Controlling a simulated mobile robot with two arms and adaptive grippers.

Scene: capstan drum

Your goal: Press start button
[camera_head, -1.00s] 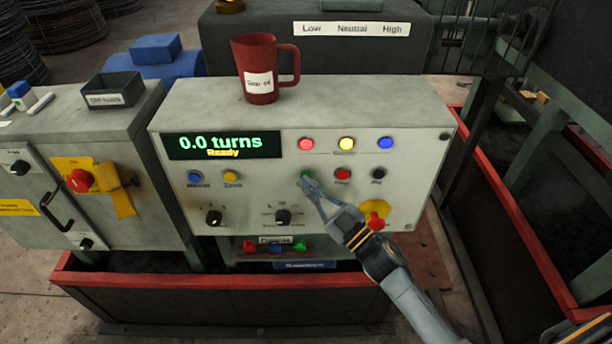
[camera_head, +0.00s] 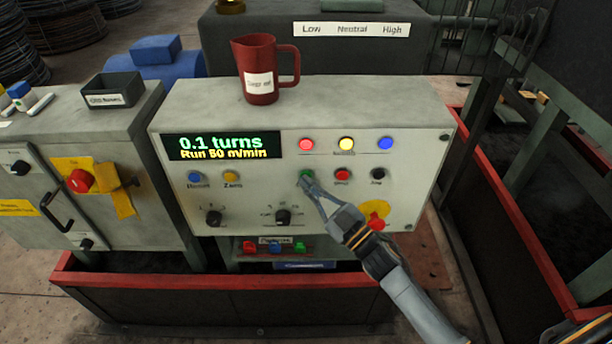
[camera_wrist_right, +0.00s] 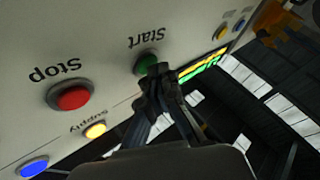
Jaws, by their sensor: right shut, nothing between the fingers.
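The green Start button (camera_head: 306,175) sits on the front of the grey control panel (camera_head: 420,190), left of the red Stop button (camera_head: 343,174). My right gripper (camera_head: 308,182) is shut and empty, its fingertips at the green button and covering part of it. In the right wrist view the fingertips (camera_wrist_right: 160,80) overlap the lower edge of the green Start button (camera_wrist_right: 148,62); contact looks likely but is hard to tell. The display (camera_head: 222,146) reads "0.1 turns" and "Run 50 m/min". My left gripper is not in view.
A red jug (camera_head: 262,80) stands on the panel top. A red emergency knob (camera_head: 376,221) on yellow is right of my gripper. Red, yellow and blue lamps (camera_head: 346,144) are above. A red-rimmed trough (camera_head: 200,285) lies below, and a frame stands at right.

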